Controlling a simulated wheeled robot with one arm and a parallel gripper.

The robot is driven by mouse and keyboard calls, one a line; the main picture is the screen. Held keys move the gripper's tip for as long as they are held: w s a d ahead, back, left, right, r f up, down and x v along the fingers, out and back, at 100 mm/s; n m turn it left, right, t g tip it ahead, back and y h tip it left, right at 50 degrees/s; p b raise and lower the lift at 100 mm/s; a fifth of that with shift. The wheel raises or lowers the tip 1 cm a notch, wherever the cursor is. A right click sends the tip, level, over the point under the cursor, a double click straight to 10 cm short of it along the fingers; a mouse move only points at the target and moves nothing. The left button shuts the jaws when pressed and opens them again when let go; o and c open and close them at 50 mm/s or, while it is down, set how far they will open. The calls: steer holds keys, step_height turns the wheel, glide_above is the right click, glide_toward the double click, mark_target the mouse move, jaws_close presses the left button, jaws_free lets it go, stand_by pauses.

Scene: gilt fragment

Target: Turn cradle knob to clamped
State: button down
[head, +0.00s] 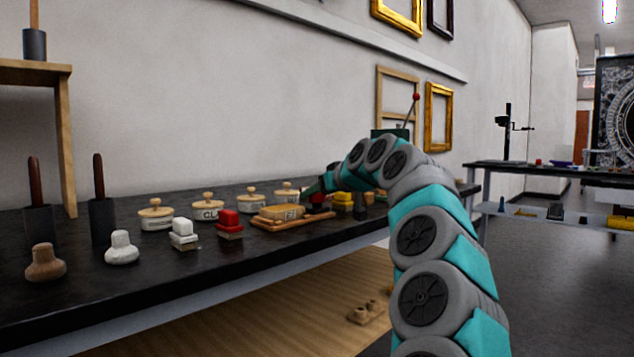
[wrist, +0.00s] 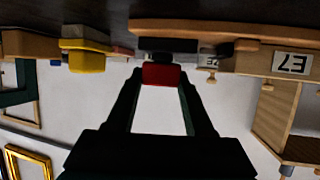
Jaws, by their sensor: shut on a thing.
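The cradle is a wooden board (head: 262,221) on the dark bench, bearing a wooden piece labelled E7 (head: 282,212). The red cradle knob (head: 318,198) is at its right end. My gripper (head: 315,190) reaches it from the right. In the upside-down wrist view, the fingertips (wrist: 161,80) are shut on the red knob (wrist: 162,74), which sits on a dark mount beside the board (wrist: 215,29).
A red-topped block (head: 229,224) and a white one (head: 184,234) stand left of the cradle. Lidded pots (head: 207,210) line the back. A yellow block (head: 343,199) is close to the right of my gripper, also in the wrist view (wrist: 86,61).

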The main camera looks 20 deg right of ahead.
steer(key=shift+r+n+y+p, duration=0.2)
steer(key=shift+n+y+p, duration=1)
steer(key=shift+p, duration=0.85)
steer(key=shift+f+g+y, duration=0.15)
steer(key=shift+g+y, duration=0.15)
steer(key=shift+c, duration=1.4)
jaws_free()
steer(key=shift+s, duration=0.1)
steer(key=v, duration=0.7)
steer(key=shift+s+d, duration=0.15)
steer(key=shift+s, duration=0.1)
